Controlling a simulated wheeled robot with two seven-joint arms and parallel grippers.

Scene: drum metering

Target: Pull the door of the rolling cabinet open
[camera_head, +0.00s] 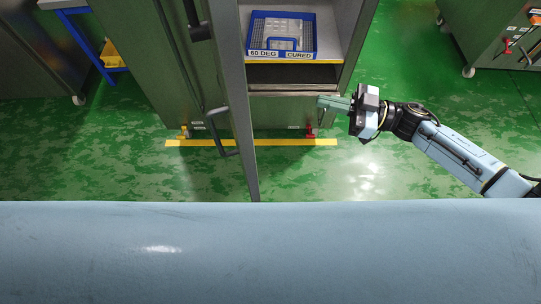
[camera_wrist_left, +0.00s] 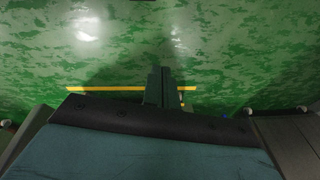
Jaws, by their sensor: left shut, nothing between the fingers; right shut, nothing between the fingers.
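The grey-green rolling cabinet (camera_head: 285,110) stands in the middle of the head view, its shelf space in sight. Its door (camera_head: 238,95) stands swung out toward me, seen nearly edge-on, with a bar handle (camera_head: 221,140) on its left side. My right gripper (camera_head: 322,103) is shut and empty at the cabinet's lower right front, right of the door and apart from the handle; I cannot tell whether it touches the cabinet. My left gripper (camera_wrist_left: 164,86) shows only in the left wrist view, fingers shut and empty above the floor. The handle is not clear there.
A blue tray (camera_head: 312,55) labelled "60 DEG CURED" sits on the shelf. A yellow floor line (camera_head: 290,142) runs along the cabinet front. Another cabinet (camera_head: 495,35) stands at upper right, and a blue stand (camera_head: 85,45) at upper left. Green floor (camera_head: 340,180) is clear in front.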

